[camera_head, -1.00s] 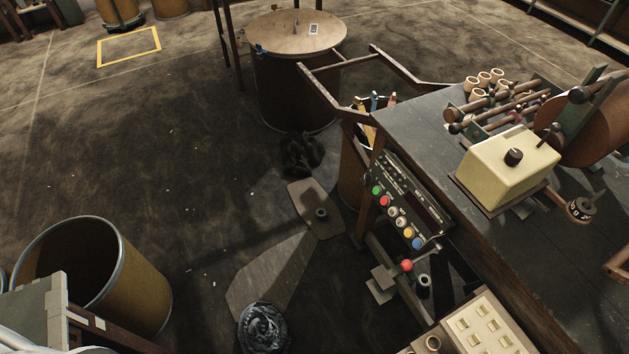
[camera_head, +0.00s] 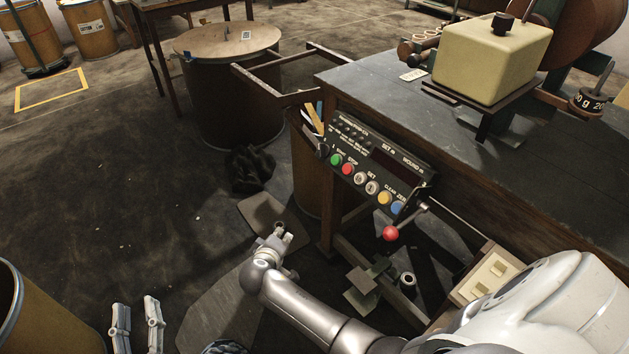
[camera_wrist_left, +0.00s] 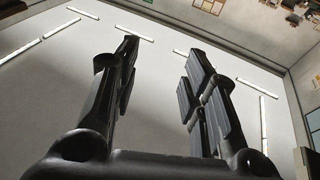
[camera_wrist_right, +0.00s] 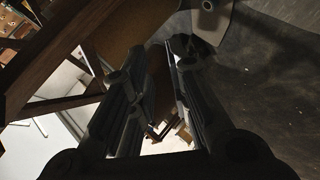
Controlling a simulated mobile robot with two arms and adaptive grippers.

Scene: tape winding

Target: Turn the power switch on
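The control panel (camera_head: 375,165) hangs at the near left edge of the dark workbench. It has a row of coloured buttons, a dark display and small dark controls on its upper part. A black knob (camera_head: 322,151) sits at its left end; I cannot tell which control is the power switch or its setting. My right gripper (camera_head: 281,234) is below and left of the panel, apart from it; its fingers stand apart and empty in the right wrist view (camera_wrist_right: 160,50). My left gripper (camera_head: 137,322) is open and empty at the lower left, far from the panel; the left wrist view (camera_wrist_left: 160,50) shows its spread fingers.
A red-balled lever (camera_head: 390,233) sticks out below the panel. A cream box (camera_head: 490,60) and a winding machine stand on the workbench (camera_head: 560,150). A lidded drum (camera_head: 230,90) stands behind. An open drum (camera_head: 50,320) is at lower left. The floor between is mostly clear.

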